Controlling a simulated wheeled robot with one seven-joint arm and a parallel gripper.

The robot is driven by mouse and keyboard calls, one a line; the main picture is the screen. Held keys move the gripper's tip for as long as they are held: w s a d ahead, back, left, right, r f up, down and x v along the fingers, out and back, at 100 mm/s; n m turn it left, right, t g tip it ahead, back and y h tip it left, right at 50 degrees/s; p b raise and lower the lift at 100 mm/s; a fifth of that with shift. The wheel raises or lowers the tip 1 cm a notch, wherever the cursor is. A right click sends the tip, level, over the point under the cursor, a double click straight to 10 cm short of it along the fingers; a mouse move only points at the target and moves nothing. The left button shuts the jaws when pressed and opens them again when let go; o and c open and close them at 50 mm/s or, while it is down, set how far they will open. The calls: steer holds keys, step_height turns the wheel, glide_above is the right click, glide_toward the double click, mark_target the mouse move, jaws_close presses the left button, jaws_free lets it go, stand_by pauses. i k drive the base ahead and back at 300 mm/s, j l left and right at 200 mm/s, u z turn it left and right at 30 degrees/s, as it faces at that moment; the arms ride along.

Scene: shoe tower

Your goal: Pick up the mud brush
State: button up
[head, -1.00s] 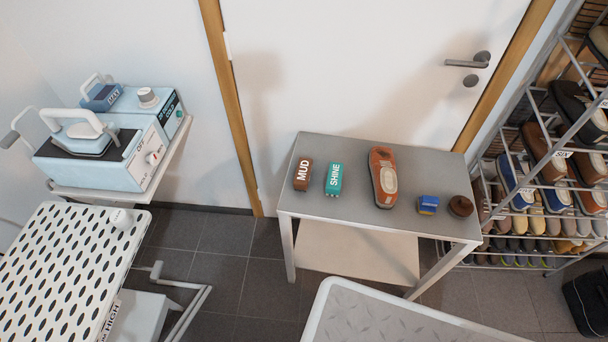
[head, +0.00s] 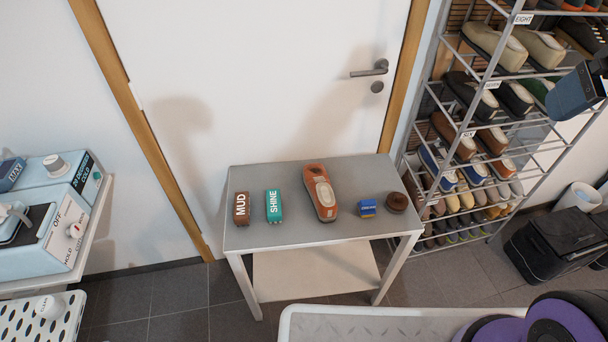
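The mud brush (head: 241,208) is a small brown block lettered MUD in white. It lies at the left end of the grey side table (head: 300,234) in the head view. Just right of it, with a small gap, is the teal brush (head: 273,205) lettered SHINE. A purple and black part of my arm (head: 560,325) shows at the bottom right, well away from the table. Nothing touches or covers the mud brush.
A shoe rack (head: 437,120) stands right. A light-rimmed surface (head: 290,318) lies in front.

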mark_target(242, 201)
steer(key=i+j+u, duration=0.15)
steer(key=j, duration=0.3)
steer(key=j+u, duration=0.2)
steer(key=j, duration=0.25)
steer(key=i+j+u, duration=0.15)
steer(key=j, duration=0.25)
